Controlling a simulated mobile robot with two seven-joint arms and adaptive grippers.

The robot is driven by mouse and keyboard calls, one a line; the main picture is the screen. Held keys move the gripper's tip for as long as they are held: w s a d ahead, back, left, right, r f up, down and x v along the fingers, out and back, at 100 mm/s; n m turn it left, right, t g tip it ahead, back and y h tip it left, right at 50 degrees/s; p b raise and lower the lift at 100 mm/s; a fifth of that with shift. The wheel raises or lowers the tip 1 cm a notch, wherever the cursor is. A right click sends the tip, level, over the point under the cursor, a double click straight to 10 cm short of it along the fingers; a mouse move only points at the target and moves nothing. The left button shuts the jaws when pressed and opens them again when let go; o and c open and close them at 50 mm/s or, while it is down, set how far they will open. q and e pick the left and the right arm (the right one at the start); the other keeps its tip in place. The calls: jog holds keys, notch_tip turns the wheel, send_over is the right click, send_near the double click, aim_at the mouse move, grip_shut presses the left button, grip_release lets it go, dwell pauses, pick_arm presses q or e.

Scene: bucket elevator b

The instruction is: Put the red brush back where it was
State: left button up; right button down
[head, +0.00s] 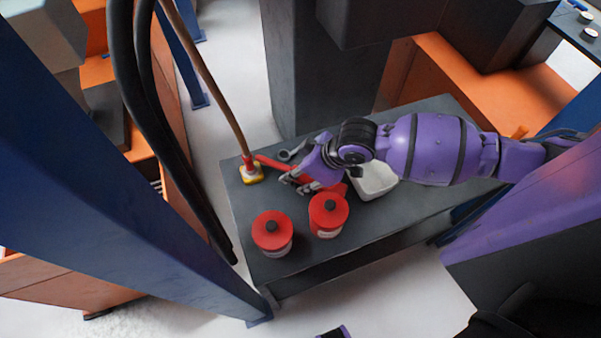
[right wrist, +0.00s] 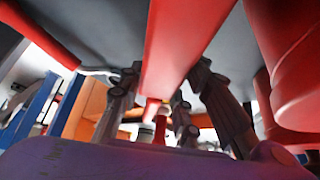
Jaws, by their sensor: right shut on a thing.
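My right gripper (head: 292,181), on the purple arm from the right, is low over the grey bench top. It is shut on a long red thing, which looks like the red brush (head: 323,185); its red length shows on both sides of the hand. In the right wrist view the red brush (right wrist: 185,40) runs between the fingers of my right gripper (right wrist: 155,105). The hand hides its middle, and I cannot make out bristles or whether it touches the bench. My left gripper is not in view.
Two red cans (head: 272,232) (head: 328,213) stand on the grey bench (head: 400,207) near the hand. A white container (head: 375,180) is under my forearm. A yellow-based thing with a brown pole (head: 250,172) is at the left edge. A grey wrench (head: 292,153) lies behind.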

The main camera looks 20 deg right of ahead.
jog(key=c, duration=1.3)
grip_release()
jog(key=shift+f, duration=0.1)
jog(key=shift+o, duration=0.2)
